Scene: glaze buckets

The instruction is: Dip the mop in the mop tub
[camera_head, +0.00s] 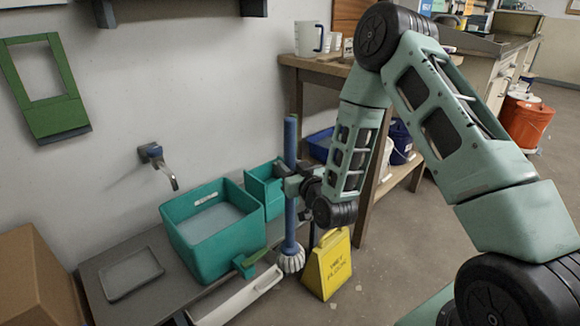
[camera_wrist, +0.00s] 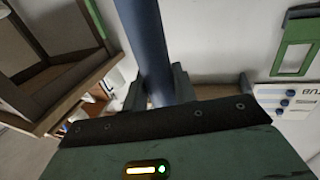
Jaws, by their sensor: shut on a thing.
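The mop has a blue handle (camera_head: 290,140) and a white, stringy head (camera_head: 291,259). My gripper (camera_head: 291,186) is shut on the handle partway up and holds the mop upright. In the wrist view, the handle (camera_wrist: 148,45) runs between the two fingers (camera_wrist: 158,90). The mop head hangs right of a large teal tub (camera_head: 208,262) holding pale liquid, apart from it, beyond the bench's right end. A smaller teal tub (camera_head: 262,190) stands behind, left of the handle. I cannot tell for certain which tub is the mop tub.
A yellow wet-floor sign (camera_head: 328,265) stands just right of the mop head. A grey tray (camera_head: 130,274) lies on the bench left of the large tub, and a tap (camera_head: 160,165) juts from the wall above. A wooden table (camera_head: 300,62) stands behind my arm.

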